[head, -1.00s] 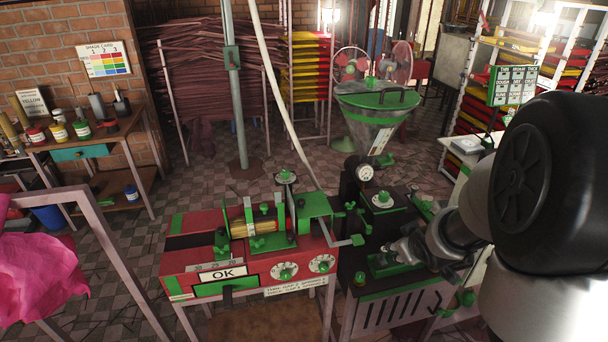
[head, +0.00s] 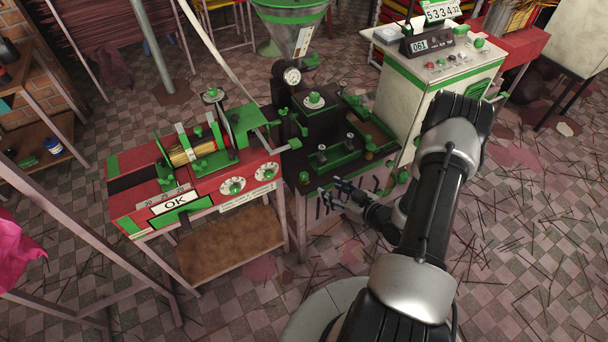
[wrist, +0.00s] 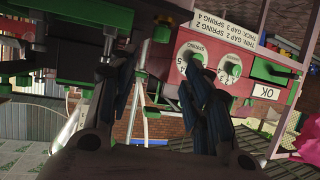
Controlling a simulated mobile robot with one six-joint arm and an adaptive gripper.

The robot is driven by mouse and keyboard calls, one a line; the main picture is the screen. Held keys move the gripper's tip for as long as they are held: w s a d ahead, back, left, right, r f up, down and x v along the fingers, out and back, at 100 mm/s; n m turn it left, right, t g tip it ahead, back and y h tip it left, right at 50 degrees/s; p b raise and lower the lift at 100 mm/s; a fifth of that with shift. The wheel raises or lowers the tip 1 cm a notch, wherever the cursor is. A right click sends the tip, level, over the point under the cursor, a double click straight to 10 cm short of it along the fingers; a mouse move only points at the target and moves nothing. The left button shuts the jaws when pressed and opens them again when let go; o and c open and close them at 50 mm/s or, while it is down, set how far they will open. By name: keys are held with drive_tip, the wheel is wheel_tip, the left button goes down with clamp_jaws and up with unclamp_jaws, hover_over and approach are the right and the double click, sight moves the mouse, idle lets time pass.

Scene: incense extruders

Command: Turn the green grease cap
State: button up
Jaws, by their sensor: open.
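A small round green cap (head: 304,178) sits at the front left of the dark machine (head: 294,200) in the head view. It looks like the grease cap, but no label shows to confirm it. My gripper (head: 336,190) is low in front of that machine, a little to the right of the cap and apart from it. In the wrist view my gripper (wrist: 165,100) has its two dark fingers spread with a wide empty gap.
The red machine (head: 160,195) with an OK sign stands at left. It also shows upside down in the wrist view (wrist: 245,82). A white cabinet (head: 440,95) with a display stands at back right. The tiled floor in front is open, with scattered sticks.

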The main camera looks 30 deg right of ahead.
sight(305, 175)
drive_tip(key=b+x, duration=0.3)
drive_tip(key=x, duration=1.2)
drive_tip(key=shift+w+f+b, duration=0.1)
drive_tip(key=shift+f+b, duration=0.05)
drive_tip(key=shift+b, duration=0.15)
clamp_jaws()
